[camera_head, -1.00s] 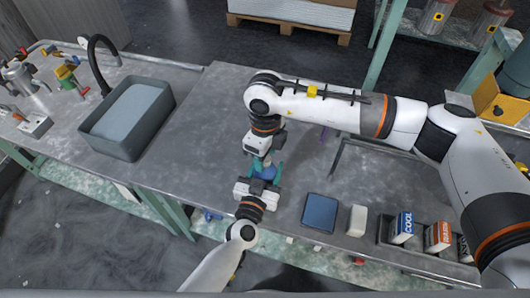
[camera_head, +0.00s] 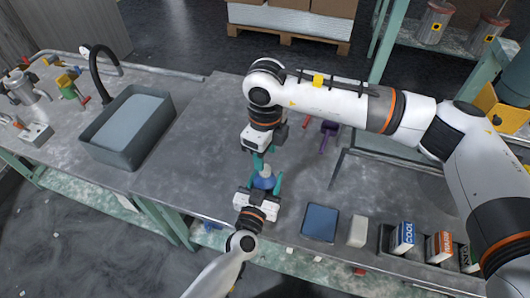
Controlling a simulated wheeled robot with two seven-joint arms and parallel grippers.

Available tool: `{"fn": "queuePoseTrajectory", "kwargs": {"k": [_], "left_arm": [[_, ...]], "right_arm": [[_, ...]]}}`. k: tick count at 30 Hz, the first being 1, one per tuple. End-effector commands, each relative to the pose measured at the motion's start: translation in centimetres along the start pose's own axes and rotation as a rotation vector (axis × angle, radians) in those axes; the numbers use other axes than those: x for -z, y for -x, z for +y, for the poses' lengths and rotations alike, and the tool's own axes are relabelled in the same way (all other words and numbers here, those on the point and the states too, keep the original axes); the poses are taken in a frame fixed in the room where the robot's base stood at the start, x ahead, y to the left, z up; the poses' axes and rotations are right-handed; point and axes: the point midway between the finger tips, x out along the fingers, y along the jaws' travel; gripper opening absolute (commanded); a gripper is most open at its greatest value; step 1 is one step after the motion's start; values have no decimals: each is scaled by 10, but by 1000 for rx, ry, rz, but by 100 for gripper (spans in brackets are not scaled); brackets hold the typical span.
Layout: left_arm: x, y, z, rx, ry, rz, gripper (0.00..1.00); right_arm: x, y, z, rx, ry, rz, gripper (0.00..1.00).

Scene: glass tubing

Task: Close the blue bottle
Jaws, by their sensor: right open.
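The blue bottle (camera_head: 264,182) stands near the front of the grey workbench, in the middle of the view, with a paler top. My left gripper (camera_head: 264,184) reaches it from the front, with one teal finger on each side, and appears shut on it. My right gripper (camera_head: 259,162) is open just behind and above the bottle top, pointing down at it. Its fingers are small and partly hidden by its own body, and I cannot make out a separate cap.
A grey sink (camera_head: 128,124) is at the left with a black tap. A blue pad (camera_head: 320,222), a white block (camera_head: 357,231) and a tray of labelled boxes (camera_head: 402,238) lie at the front right. The bench left of the bottle is clear.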

Motion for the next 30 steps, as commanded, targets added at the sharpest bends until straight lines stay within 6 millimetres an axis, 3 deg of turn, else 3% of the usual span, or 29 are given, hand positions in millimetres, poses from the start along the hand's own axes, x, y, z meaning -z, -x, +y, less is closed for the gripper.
{"fn": "queuePoseTrajectory", "kwargs": {"k": [6, 17, 23, 30], "left_arm": [[0, 0, 0, 0, 0, 1, 0], [0, 0, 0, 0, 0, 1, 0], [0, 0, 0, 0, 0, 1, 0], [0, 0, 0, 0, 0, 1, 0]], "right_arm": [[1, 29, 0, -1, -177, 3, 45], [0, 31, 0, 0, -203, 2, 45], [0, 12, -1, 1, -204, 0, 45], [0, -26, 0, 1, -203, 0, 45]]}}
